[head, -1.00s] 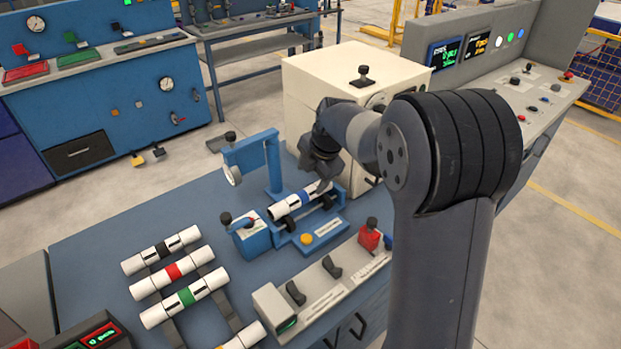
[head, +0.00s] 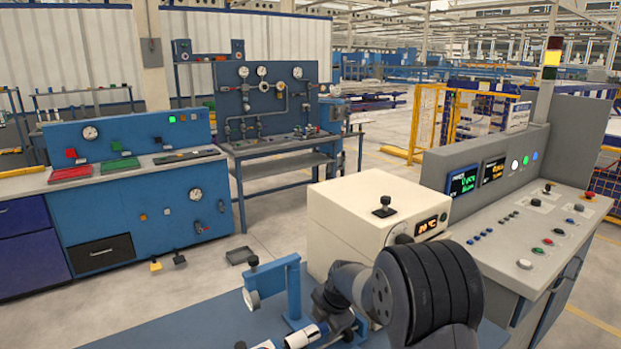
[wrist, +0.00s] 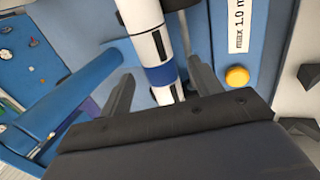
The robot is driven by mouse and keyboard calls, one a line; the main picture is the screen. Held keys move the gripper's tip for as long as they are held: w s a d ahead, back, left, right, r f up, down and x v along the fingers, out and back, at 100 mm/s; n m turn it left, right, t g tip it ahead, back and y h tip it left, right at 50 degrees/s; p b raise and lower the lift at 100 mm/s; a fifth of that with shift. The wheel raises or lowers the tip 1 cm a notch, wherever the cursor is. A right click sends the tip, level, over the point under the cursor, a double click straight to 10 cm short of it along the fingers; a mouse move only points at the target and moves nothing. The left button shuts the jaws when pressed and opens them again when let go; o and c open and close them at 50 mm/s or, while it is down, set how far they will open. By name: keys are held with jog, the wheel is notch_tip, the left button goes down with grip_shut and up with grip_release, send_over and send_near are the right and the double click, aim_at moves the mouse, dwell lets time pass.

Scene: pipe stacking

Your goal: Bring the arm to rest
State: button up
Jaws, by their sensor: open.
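My arm (head: 350,283) reaches over the blue bench from the right in the head view, with its end low at the bottom edge. My gripper (wrist: 161,67) is open in the wrist view. Its two dark fingers stand on either side of a white pipe with a blue band (wrist: 162,75), with a visible gap at each side. The pipe (head: 304,336) lies in the blue fixture, partly cut off by the head view's bottom edge. The fingertips are hard to make out in the head view.
A cream box (head: 365,208) with a lit display stands just behind my arm. A blue post with a side arm (head: 293,285) rises beside the fixture. A grey control console (head: 520,225) stands at the right. A yellow button (wrist: 237,77) sits right of the pipe in the wrist view.

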jog(key=shift+x, duration=0.95)
jog(key=shift+r+p, duration=0.25)
jog(key=shift+p, duration=0.1)
jog(key=shift+f, duration=0.1)
